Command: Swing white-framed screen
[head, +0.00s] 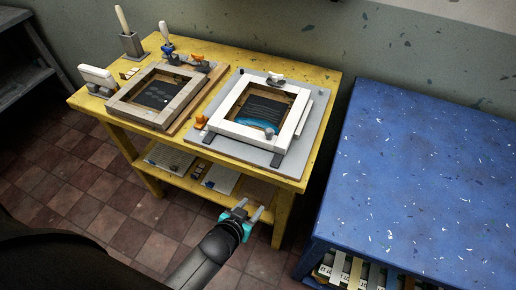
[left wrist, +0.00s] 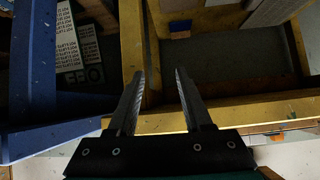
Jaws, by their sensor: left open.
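The white-framed screen (head: 244,134) lies flat, or nearly so, on a grey board (head: 222,150) on the yellow table, in the head view. Its inner opening shows a dark and blue area with a brown edge. A metal clamp or hinge with a white part (head: 275,79) is at its back edge. My left gripper (head: 251,210) is open and empty, in front of the table and below its top, apart from the screen. In the left wrist view its fingers (left wrist: 159,73) are spread near a yellow beam; the screen cannot be made out there. My right gripper is not seen.
A second, wooden-framed screen (head: 133,113) lies left on the yellow table (head: 325,83). A white-handled tool (head: 97,77) and a grey holder (head: 131,45) stand nearby. A blue table (head: 430,170) is at right. Papers lie on the lower shelf (head: 170,177). Tiled floor is clear at left.

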